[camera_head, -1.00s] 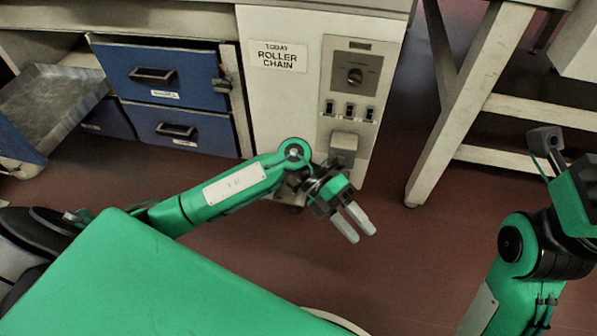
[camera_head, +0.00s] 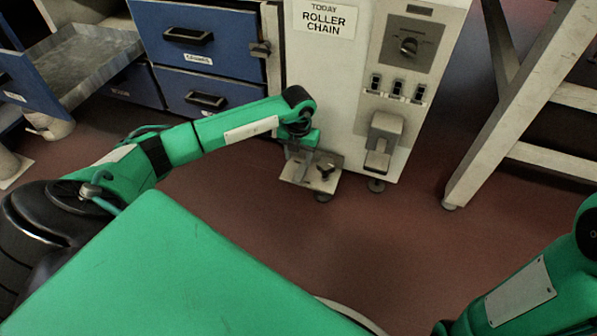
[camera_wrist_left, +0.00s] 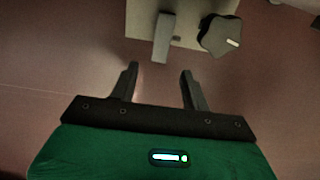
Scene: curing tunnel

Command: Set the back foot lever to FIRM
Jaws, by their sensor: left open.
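A pale plate (camera_head: 297,172) juts out low at the cabinet's base, just above the floor. It carries a dark star-shaped knob (camera_head: 326,169). In the left wrist view the plate (camera_wrist_left: 190,12), a short grey lever (camera_wrist_left: 162,42) and the black knob (camera_wrist_left: 220,36) are at the top. I cannot read any FIRM mark. My left gripper (camera_wrist_left: 159,78) is open and empty, with its fingertips just short of the lever and apart from it. In the head view the left wrist hangs over the plate and hides part of it. My right gripper is out of view.
The cabinet (camera_head: 333,70) carries a rotary dial (camera_head: 408,46), several switches and a grey pedal-like block (camera_head: 384,135). Blue drawers (camera_head: 190,60) stand at left, with a metal tray (camera_head: 85,60). A pale trestle leg (camera_head: 500,120) stands at right. The red floor in front is clear.

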